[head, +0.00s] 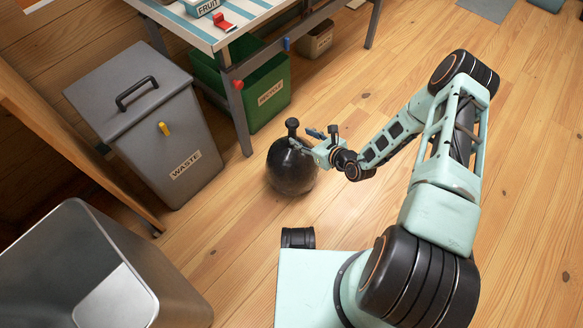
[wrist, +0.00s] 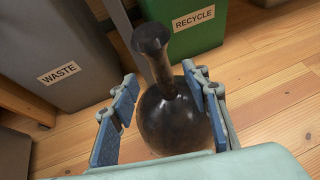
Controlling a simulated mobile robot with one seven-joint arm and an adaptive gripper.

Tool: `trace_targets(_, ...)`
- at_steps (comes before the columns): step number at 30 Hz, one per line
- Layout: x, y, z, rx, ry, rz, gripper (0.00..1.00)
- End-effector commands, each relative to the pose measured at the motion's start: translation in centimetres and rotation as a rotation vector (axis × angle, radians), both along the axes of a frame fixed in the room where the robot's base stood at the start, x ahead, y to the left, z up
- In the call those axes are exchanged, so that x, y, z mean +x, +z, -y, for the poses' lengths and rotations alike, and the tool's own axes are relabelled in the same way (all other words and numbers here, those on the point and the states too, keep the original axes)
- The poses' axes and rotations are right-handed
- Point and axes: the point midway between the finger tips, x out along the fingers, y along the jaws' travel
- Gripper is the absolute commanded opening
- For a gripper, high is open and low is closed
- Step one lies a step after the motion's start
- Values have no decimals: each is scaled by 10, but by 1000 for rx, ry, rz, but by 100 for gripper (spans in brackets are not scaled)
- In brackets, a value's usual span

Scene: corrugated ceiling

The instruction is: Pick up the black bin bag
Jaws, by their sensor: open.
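The black bin bag (head: 290,172) stands upright on the wooden floor. It is round and shiny, with a tied neck that flares at the top. In the wrist view the bag (wrist: 172,122) fills the space between my fingers, its neck leaning up and left. My gripper (head: 306,140) is at the upper right side of the bag in the head view. In the wrist view my gripper (wrist: 160,76) is open, with one blue-padded finger on each side of the bag. The right finger looks very close to it; I cannot tell whether it touches. The bag's underside is hidden.
A grey lidded bin marked WASTE (head: 150,120) stands left of the bag. A green RECYCLE bin (head: 262,98) is behind it, under a striped table (head: 225,28). A metal bin (head: 75,240) is at lower left.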

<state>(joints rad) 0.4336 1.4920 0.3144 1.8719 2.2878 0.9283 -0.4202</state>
Motion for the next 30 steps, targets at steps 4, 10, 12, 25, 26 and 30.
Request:
trace_targets(4,8,-8,-8,0,1,-1,43)
trace_targets(10,19,-12,-17,0,1,1,43)
trace_targets(12,26,-16,-24,1,2,1,43)
trace_targets(25,47,-25,-41,0,2,0,43)
trace_targets(26,47,-25,-41,0,2,0,40)
trace_targets(30,47,-25,-40,0,2,0,24)
